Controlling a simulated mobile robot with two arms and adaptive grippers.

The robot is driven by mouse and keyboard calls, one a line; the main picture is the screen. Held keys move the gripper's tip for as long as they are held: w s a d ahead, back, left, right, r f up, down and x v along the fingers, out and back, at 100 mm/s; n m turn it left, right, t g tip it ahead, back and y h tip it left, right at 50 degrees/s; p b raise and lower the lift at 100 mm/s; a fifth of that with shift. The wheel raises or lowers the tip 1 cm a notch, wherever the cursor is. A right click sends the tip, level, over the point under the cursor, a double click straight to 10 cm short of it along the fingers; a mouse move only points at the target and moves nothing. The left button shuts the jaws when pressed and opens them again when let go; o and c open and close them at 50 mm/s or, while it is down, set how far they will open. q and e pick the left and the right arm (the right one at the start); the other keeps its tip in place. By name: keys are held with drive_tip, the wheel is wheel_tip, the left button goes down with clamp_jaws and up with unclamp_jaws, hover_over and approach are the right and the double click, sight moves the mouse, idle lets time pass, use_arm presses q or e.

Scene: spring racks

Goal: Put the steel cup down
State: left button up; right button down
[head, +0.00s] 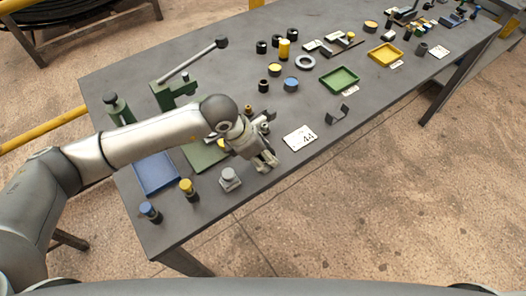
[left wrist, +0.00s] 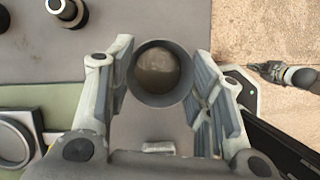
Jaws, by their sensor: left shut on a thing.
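My left gripper (head: 267,163) is above the grey table (head: 215,205), near its front edge. It also shows in the left wrist view (left wrist: 163,95), shut on the steel cup (left wrist: 158,72). The cup is a round, dark grey vessel seen from above, with its open mouth toward the camera and a brownish inside. In the head view I cannot make the cup out from the fingers. Whether its base touches the table cannot be told. My right gripper (left wrist: 278,72) shows small at the right of the left wrist view, over the floor; its jaws are unclear.
A white card (head: 300,138) lies right of the left gripper, with a dark bracket (head: 337,115) beyond it. A grey block (head: 230,179) and a yellow-topped piece (head: 187,189) stand to the left. A blue tray (head: 156,174) and green mat (head: 203,155) lie behind them.

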use_arm(q)
drive_tip(key=shift+f, duration=0.35)
use_arm(e)
drive_tip(key=shift+r, duration=0.15)
drive_tip(key=shift+a, duration=0.1)
use_arm(q)
drive_tip(key=shift+f, duration=0.1)
drive_tip(key=o, duration=1.1)
drive_tip(key=shift+c, duration=0.2)
use_arm(e)
drive_tip(key=shift+a, duration=0.25)
use_arm(q)
drive_tip(key=shift+r, duration=0.2)
drive_tip(key=shift+a+r, duration=0.15)
drive_tip(key=shift+r, duration=0.1)
drive_tip(key=b+v, duration=0.2)
drive_tip(key=v, duration=0.9)
use_arm(e)
drive_tip(key=shift+d+f, duration=0.25)
drive_tip(key=shift+f, duration=0.85)
